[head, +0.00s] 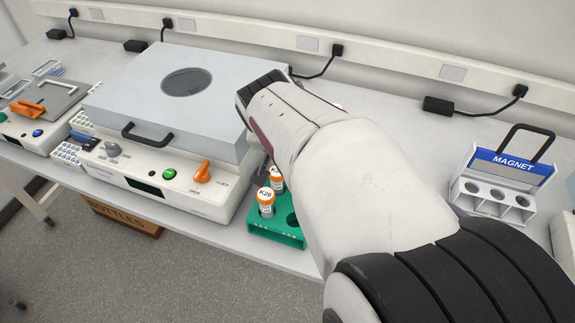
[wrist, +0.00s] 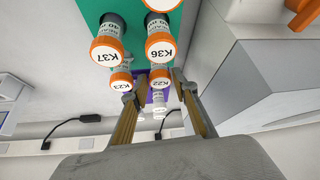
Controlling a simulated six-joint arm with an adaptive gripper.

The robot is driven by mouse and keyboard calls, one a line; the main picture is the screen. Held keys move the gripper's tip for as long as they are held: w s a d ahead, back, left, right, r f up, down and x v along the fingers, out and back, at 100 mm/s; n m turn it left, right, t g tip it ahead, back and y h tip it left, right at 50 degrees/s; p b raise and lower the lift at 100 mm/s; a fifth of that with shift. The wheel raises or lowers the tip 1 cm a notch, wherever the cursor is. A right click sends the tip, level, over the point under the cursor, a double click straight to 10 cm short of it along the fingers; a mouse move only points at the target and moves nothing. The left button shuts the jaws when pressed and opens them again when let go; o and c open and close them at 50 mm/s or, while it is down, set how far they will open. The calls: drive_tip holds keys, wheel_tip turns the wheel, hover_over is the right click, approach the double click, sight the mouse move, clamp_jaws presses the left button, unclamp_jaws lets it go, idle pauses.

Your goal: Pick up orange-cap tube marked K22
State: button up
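In the wrist view the orange-cap tube marked K22 (wrist: 160,79) stands between the fingertips of my gripper (wrist: 157,92). The fingers are open, one on each side, with a gap showing beside the tube; I cannot tell whether either touches it. Orange-cap tube K23 (wrist: 121,81) is just left of it, by the left fingertip. Tubes K36 (wrist: 160,48) and K37 (wrist: 105,52) are above these in the picture. In the head view my arm hides the gripper and K22; two orange-cap tubes (head: 266,197) show in the green rack (head: 272,236).
A grey-lidded machine (head: 150,85) with an orange knob stands close left of the rack. A white magnet stand (head: 497,190) is on the right of the bench (head: 400,130). The rack sits near the bench's front edge. Several black power plugs line the back.

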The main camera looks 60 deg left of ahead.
drive_tip(key=shift+x, duration=1.75)
drive_tip(key=c, duration=0.4)
drive_tip(key=shift+r, duration=0.1)
drive_tip(key=shift+r, duration=4.95)
